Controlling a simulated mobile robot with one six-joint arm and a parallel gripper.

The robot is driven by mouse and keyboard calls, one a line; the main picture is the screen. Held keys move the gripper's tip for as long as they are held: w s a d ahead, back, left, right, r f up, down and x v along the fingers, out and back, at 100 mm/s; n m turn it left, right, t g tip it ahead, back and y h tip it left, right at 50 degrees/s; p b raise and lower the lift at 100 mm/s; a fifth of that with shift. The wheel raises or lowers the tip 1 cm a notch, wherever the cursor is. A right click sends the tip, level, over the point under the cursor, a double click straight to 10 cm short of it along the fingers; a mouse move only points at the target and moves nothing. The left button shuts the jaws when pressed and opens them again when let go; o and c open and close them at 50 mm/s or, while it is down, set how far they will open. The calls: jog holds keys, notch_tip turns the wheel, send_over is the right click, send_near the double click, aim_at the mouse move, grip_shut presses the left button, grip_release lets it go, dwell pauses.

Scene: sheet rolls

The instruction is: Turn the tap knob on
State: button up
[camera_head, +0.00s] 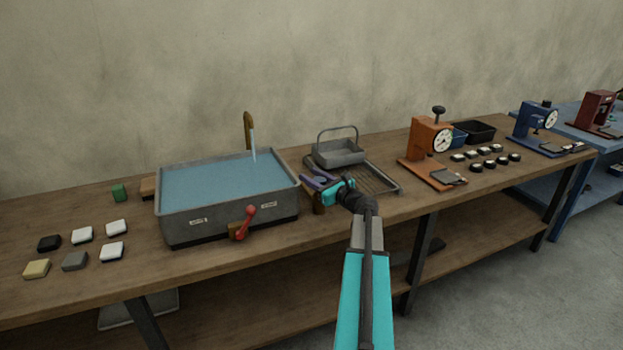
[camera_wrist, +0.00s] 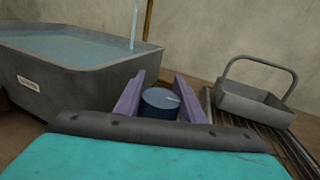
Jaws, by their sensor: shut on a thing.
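The tap's brass spout (camera_head: 248,130) stands behind the grey water tank (camera_head: 228,212), and a thin stream of water (camera_head: 254,146) falls from it into the tank. The stream also shows in the wrist view (camera_wrist: 134,25). My gripper (camera_head: 316,181) is just right of the tank. In the wrist view its two purple fingers stand either side of a dark blue round knob (camera_wrist: 160,102), shut on it. The knob has a light mark on its top. In the head view the fingers mostly hide the knob; a brown post (camera_head: 318,204) shows below them.
A red lever (camera_head: 243,222) sticks out from the tank's front. A grey handled basket (camera_head: 339,152) stands on a rack (camera_head: 377,180) right of my gripper. Several small blocks (camera_head: 75,261) lie at left. An orange dial press (camera_head: 430,140) stands farther right.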

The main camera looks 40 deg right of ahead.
jog(key=shift+d+m+h, duration=0.25)
jog(key=shift+m+h, duration=0.45)
jog(key=shift+h, duration=0.6)
jog(key=o, duration=0.8)
jog(key=shift+c, duration=0.2)
jog(key=shift+s, duration=0.15)
jog(key=b+v, duration=0.1)
jog(key=v, duration=1.2)
jog(key=shift+s+r+b, duration=0.2)
jog(key=shift+s+b, duration=0.15)
jog(key=shift+b, duration=0.05)
